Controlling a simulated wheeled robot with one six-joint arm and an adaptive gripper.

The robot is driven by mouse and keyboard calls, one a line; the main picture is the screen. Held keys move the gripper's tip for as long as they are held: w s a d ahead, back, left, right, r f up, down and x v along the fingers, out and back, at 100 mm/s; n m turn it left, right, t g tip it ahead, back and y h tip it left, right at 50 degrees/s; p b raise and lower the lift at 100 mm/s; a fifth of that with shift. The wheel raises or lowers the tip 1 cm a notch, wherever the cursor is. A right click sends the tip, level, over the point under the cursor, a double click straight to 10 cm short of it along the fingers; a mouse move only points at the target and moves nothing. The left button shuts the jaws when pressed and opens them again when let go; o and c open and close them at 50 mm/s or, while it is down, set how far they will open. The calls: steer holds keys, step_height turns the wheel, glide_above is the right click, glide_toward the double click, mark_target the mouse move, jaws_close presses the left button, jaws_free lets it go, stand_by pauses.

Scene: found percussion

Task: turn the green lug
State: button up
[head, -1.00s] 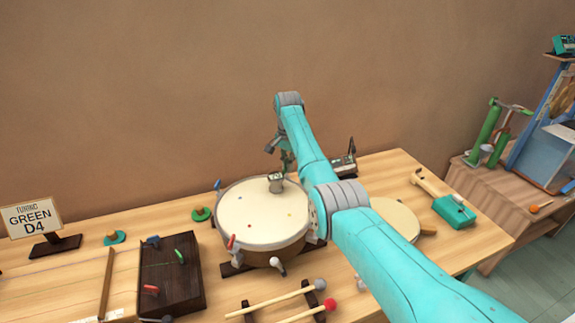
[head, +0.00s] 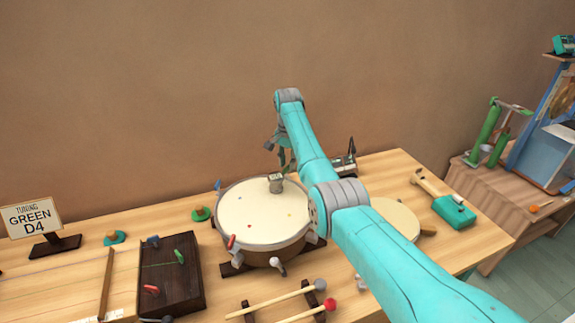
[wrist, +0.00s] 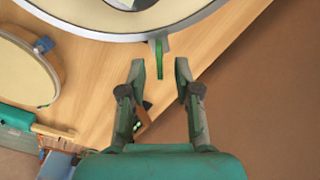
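The green lug (wrist: 159,58) sticks out from the rim of the drum (wrist: 75,27) in the wrist view. My gripper (wrist: 160,70) is open, its two fingers on either side of the line of the lug, with the lug's outer end near the gap between the tips. I see clear space between the lug and each finger. In the head view the drum (head: 262,238) stands on the bench, and my gripper (head: 284,158) reaches down at its far edge. The green lug is hidden in that view.
A small grey-green device (head: 276,183) sits on the drumhead. Blue (head: 217,185), red (head: 231,242) and white (head: 279,266) lugs stand around the rim. A sign (head: 32,217) reads "GREEN D4". The wall is close behind the bench.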

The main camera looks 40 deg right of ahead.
step_height(320, 180, up, 11)
stand_by(0.4)
steer(key=shift+f, duration=0.1)
stand_by(0.3)
